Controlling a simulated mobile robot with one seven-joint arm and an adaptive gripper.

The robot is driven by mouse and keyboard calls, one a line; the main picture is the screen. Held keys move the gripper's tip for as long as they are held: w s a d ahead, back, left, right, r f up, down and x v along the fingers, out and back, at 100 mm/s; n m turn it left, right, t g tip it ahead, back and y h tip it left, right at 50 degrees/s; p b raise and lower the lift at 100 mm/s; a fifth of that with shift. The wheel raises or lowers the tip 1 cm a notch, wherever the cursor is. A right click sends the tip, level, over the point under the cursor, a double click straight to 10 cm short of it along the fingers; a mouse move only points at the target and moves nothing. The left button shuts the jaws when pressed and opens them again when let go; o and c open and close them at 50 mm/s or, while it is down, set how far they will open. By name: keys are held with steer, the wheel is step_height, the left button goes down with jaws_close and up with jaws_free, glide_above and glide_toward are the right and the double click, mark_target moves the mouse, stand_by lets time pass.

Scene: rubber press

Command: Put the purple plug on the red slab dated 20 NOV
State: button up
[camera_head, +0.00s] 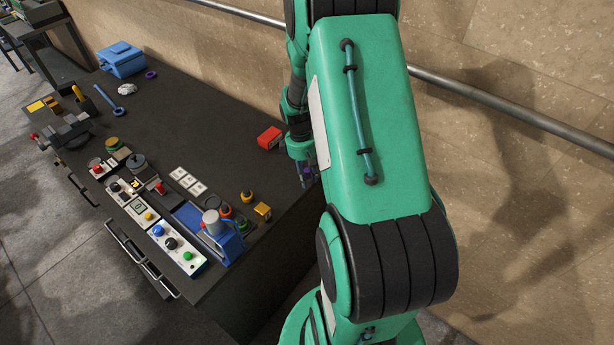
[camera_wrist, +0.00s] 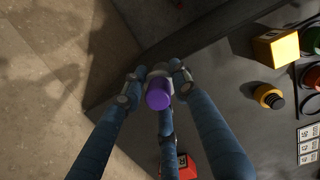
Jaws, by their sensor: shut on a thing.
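A purple plug (camera_wrist: 158,95) with a pale grey collar is held between the fingertips of my gripper (camera_wrist: 156,82) in the wrist view. The fingers are shut on it. It seems to be over the right end of the dark bench, but its height is unclear. In the head view my gripper (camera_head: 304,170) is partly hidden by my green arm, and the plug is hardly visible. A red slab (camera_head: 269,138) lies on the bench a little left of and behind my gripper. It also shows at the bottom of the wrist view (camera_wrist: 181,166), partly cut off. No date is readable.
A yellow block (camera_head: 263,211) and a yellow-and-black knob (camera_head: 247,197) stand near the bench's front right. Small white cards (camera_head: 188,180) lie mid-bench. A blue press (camera_head: 222,240) and button panels (camera_head: 178,245) line the front edge. Bare bench (camera_head: 215,125) lies left of the red slab.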

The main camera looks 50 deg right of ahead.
steer(key=shift+w, duration=0.1)
steer(key=shift+w+d+r+n+p, duration=0.25)
steer(key=shift+w+r+n+p, duration=0.15)
steer(key=shift+w+n+p, duration=0.4)
steer(key=w+d+r+n+t+p, duration=0.1)
steer(key=w+r+n+p, duration=0.1)
steer(key=w+n+p, duration=0.2)
steer(key=w+d+r+n+h+p, duration=0.1)
steer(key=w+n+p, duration=0.3)
steer(key=w+n, duration=0.7)
steer(key=shift+d+r+n+t+p, duration=0.4)
steer(key=shift+d+r+n, duration=0.1)
steer(key=shift+n, duration=0.7)
steer(key=shift+w, duration=0.1)
steer(key=p, duration=0.2)
glide_above(270, 133)
steer(key=shift+s+a+f, duration=0.1)
steer(key=shift+a+f, duration=0.05)
steer(key=shift+f, duration=0.25)
steer(key=shift+s+a+f, duration=0.1)
steer(key=shift+a+f, duration=0.05)
steer(key=shift+f, duration=0.25)
steer(key=shift+f+p, duration=0.5)
steer(key=shift+f, duration=1.25)
